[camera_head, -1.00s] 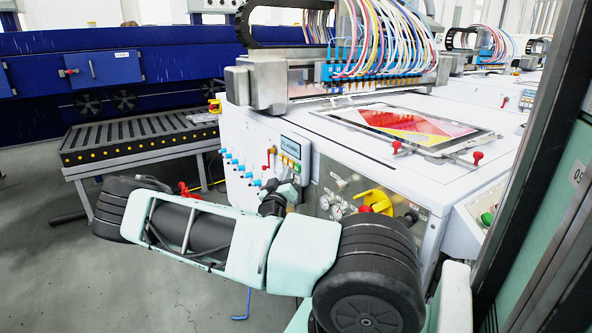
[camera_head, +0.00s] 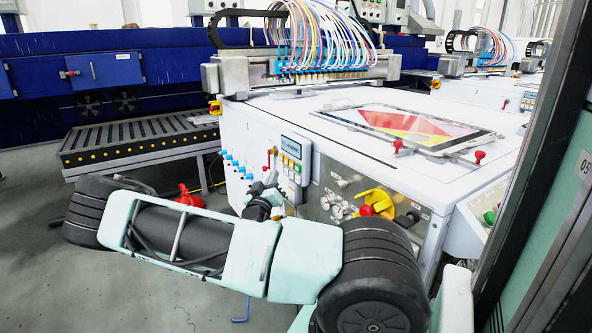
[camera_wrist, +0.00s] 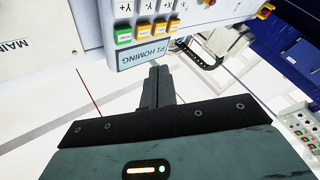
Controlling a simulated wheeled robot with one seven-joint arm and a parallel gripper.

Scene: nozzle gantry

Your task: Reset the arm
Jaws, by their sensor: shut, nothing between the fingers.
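My gripper (camera_head: 268,187) is in front of the white machine's front face, just below and left of the control panel (camera_head: 294,158). Its fingers are shut with nothing between them. In the wrist view my gripper (camera_wrist: 158,78) points towards the panel, which shows upside down with green, orange and white buttons. The fingertips look apart from the panel. My arm's forearm and elbow fill the lower part of the head view.
The nozzle gantry (camera_head: 300,72) with coloured tubes spans the machine top. A framed printed sheet (camera_head: 425,125) lies to its right. A roller conveyor (camera_head: 140,138) stands left.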

